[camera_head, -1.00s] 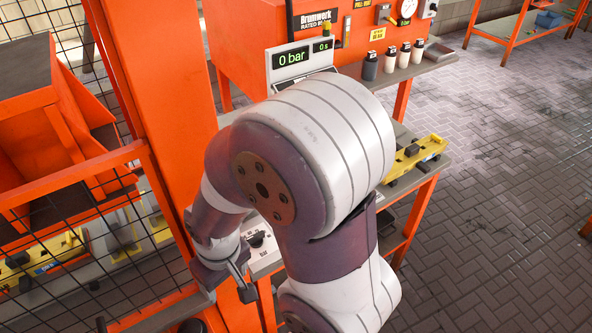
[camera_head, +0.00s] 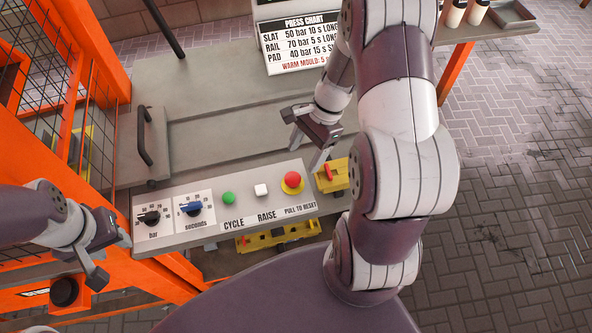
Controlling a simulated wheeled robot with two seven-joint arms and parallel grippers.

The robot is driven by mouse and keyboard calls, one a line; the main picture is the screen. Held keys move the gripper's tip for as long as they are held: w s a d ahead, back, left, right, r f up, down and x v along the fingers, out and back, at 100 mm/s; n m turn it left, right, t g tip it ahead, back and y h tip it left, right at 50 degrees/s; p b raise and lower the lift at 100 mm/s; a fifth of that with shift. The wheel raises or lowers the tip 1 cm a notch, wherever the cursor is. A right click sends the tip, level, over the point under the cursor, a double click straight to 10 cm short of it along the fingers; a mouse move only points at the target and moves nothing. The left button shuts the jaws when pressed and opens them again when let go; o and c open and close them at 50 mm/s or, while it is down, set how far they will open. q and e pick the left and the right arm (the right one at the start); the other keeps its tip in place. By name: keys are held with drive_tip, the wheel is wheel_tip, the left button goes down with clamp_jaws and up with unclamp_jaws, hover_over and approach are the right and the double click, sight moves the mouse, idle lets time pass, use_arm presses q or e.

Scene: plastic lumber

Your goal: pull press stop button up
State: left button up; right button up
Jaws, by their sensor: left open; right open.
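The press stop button (camera_head: 292,180) is a red mushroom head on a yellow base, at the right end of the grey control panel (camera_head: 180,241), above the words "PULL TO RESET". My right gripper (camera_head: 305,160) is open and empty just above and behind the button in the head view. Its fingers look apart from the button, though the height gap is hard to judge. My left gripper (camera_head: 110,262) is open and empty in front of the panel's left end.
The panel also holds two dials (camera_head: 191,208), a green button (camera_head: 228,198) and a white button (camera_head: 261,190). A yellow block with a red part (camera_head: 332,177) sits right of the panel. A black handle (camera_head: 146,137) and an orange cage frame (camera_head: 106,50) stand at left.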

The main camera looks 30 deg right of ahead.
sight(291, 178)
drive_tip(key=x, duration=0.7)
drive_tip(key=shift+w+f, duration=0.1)
drive_tip(key=shift+w, duration=0.05)
drive_tip(key=shift+f+b, duration=0.2)
drive_tip(key=shift+b, duration=0.1)
drive_tip(key=shift+a, duration=0.2)
clamp_jaws()
drive_tip(key=shift+r+p, duration=0.9)
drive_tip(key=shift+p, duration=0.1)
drive_tip(key=shift+f, duration=0.2)
unclamp_jaws()
